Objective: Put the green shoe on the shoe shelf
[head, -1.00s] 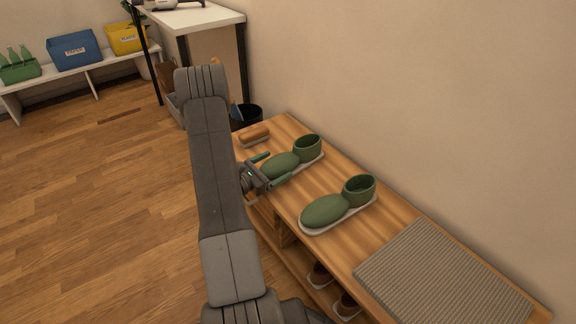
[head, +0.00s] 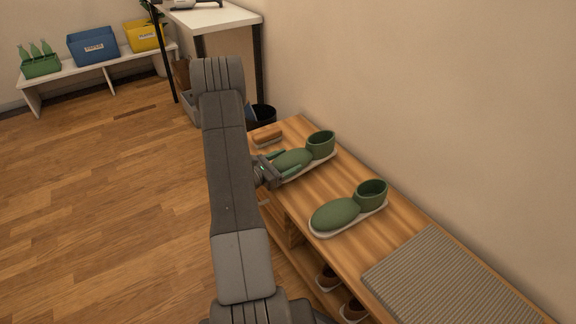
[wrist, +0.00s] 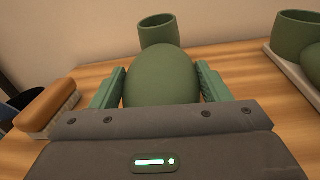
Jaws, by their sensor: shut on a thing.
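Two green shoes stand on the wooden top of the shoe bench (head: 398,222), each on a pale sole. The farther green shoe (head: 320,145) has my gripper (head: 283,164) around its rounded toe. In the wrist view this shoe (wrist: 160,78) sits between both fingers, its open collar pointing away from me. My gripper is shut on it, and it appears still at the level of the top. The nearer green shoe (head: 335,214) stands apart, and it shows at the right edge of the wrist view (wrist: 298,38). Brown shoes (head: 328,278) are partly visible on the shelf below.
A brown brush (head: 266,134) lies beyond the held shoe, at left in the wrist view (wrist: 48,106). A grey ribbed mat (head: 445,280) covers the bench's near end. The wall runs along its right side. A dark bin (head: 262,115) stands behind. Floor on the left is clear.

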